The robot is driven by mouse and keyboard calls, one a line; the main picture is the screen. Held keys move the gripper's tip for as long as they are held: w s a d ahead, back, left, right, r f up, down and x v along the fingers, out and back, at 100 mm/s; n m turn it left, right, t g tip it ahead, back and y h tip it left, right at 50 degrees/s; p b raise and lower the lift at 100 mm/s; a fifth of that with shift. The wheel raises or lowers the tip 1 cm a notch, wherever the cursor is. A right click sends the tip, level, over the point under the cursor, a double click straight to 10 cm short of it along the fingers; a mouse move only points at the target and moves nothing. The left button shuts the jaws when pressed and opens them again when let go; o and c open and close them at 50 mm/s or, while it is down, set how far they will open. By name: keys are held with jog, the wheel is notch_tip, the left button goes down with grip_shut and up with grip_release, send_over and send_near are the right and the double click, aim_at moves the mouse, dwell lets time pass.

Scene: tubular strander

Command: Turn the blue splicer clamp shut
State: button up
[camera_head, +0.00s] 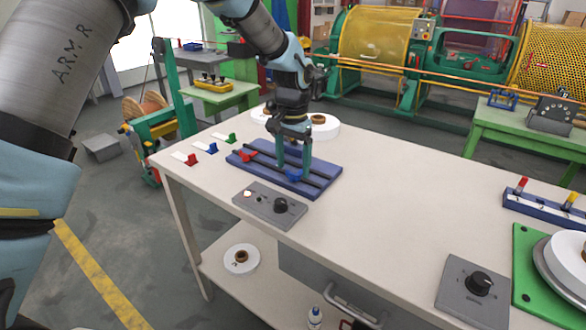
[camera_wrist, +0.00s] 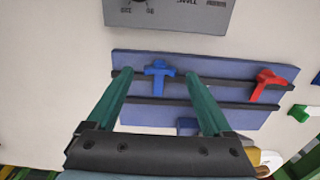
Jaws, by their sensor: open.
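The blue splicer clamp (camera_head: 294,177) sits on the front rail of a blue splicer plate (camera_head: 322,173) with two dark rails. In the wrist view the blue clamp (camera_wrist: 158,80) looks T-shaped and lies across the upper rail. My gripper (camera_head: 293,172) points down over the plate. In the wrist view its two green fingers (camera_wrist: 157,75) are open, one on each side of the blue clamp, with gaps visible on both sides. I cannot tell how high the fingertips are above the plate. A red clamp (camera_head: 248,155) sits on the plate at left; it also shows in the wrist view (camera_wrist: 267,82).
A grey control panel with a black knob (camera_head: 270,205) lies just in front of the plate. White spools (camera_head: 322,130) stand behind my gripper. Small red, blue and green pieces (camera_head: 211,148) lie left on the white table (camera_head: 390,200). The table's middle is clear.

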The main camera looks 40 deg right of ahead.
aim_at(293, 171)
notch_tip(293, 171, up, 9)
jog(key=b, duration=0.1)
jog(key=shift+r+b, duration=0.15)
jog(key=shift+b, duration=0.25)
jog(key=w+a+f+n, duration=0.1)
jog(key=w+a+n, duration=0.3)
jog(key=a, duration=0.8)
jog(key=w+a+f+n, duration=0.1)
jog(key=w+a+n, duration=0.1)
jog(key=w+a, duration=0.75)
jog(key=s+a+f+n, duration=0.1)
jog(key=s+a+n, duration=0.3)
jog(key=a, duration=0.9)
jog(key=s+a+f+n+t, duration=0.1)
jog(key=s+a+n, duration=0.3)
jog(key=a, duration=1)
jog(key=shift+s+a+f+t, duration=0.25)
jog(key=shift+s+f, duration=0.35)
jog(key=shift+s, duration=0.3)
jog(key=shift+c, duration=0.3)
